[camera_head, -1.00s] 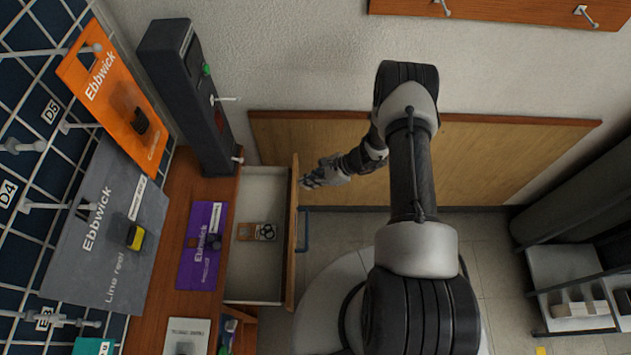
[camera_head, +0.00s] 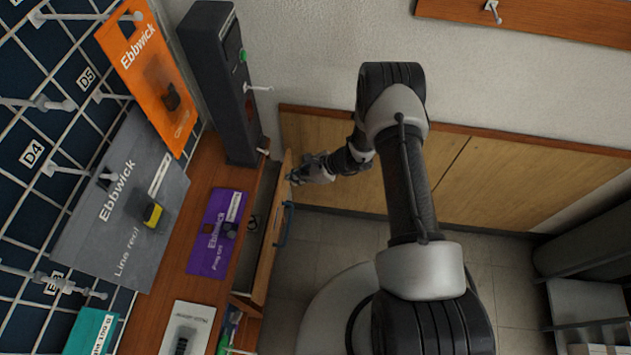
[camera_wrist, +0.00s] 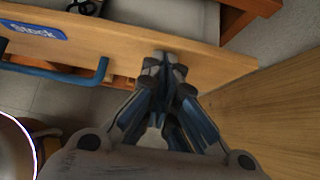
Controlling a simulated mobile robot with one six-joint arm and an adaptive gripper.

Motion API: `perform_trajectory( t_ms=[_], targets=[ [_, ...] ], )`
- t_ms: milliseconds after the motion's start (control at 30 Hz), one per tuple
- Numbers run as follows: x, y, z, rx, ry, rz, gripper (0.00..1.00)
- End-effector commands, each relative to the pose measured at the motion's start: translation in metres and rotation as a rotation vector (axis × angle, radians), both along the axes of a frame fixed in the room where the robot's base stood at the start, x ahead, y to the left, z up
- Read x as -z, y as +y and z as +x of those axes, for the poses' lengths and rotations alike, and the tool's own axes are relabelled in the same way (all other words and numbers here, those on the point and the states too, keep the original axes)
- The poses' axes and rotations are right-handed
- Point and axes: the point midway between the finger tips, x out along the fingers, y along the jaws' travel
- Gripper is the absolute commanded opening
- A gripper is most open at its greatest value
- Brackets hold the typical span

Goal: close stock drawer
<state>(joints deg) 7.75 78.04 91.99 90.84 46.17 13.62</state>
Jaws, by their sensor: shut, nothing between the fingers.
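The stock drawer shows its wooden front (camera_head: 273,231) at the right side of the wooden bench, standing out by a narrow gap. Part of its dark inside (camera_head: 252,226) shows, with a small item partly hidden in it. In the wrist view the drawer front (camera_wrist: 130,42) carries a blue "Stock" label (camera_wrist: 34,29) and a blue handle (camera_wrist: 62,72). My gripper (camera_head: 294,178) is shut and empty, its fingertips at the outer face of the drawer front, near the end away from the label. In the wrist view the fingertips (camera_wrist: 165,62) appear to touch the wood.
A purple Ebbwick card (camera_head: 217,233) lies on the bench top (camera_head: 175,285). A dark upright device (camera_head: 222,85) with a green button stands at the bench's back. A wooden panel (camera_head: 330,150) runs along the wall behind my gripper.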

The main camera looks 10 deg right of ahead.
Motion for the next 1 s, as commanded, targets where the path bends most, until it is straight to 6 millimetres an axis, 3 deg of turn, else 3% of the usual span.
perform_trajectory(
  t_ms=[200,400,1000],
  targets=[
    [0.002,0.041,0.013,-0.004,-0.002,0.0,0.0],
    [0.001,0.06,0.019,-0.001,0.0,0.0,0.0],
    [-0.002,0.068,0.023,-0.001,-0.003,0.004,0.0]
  ],
)
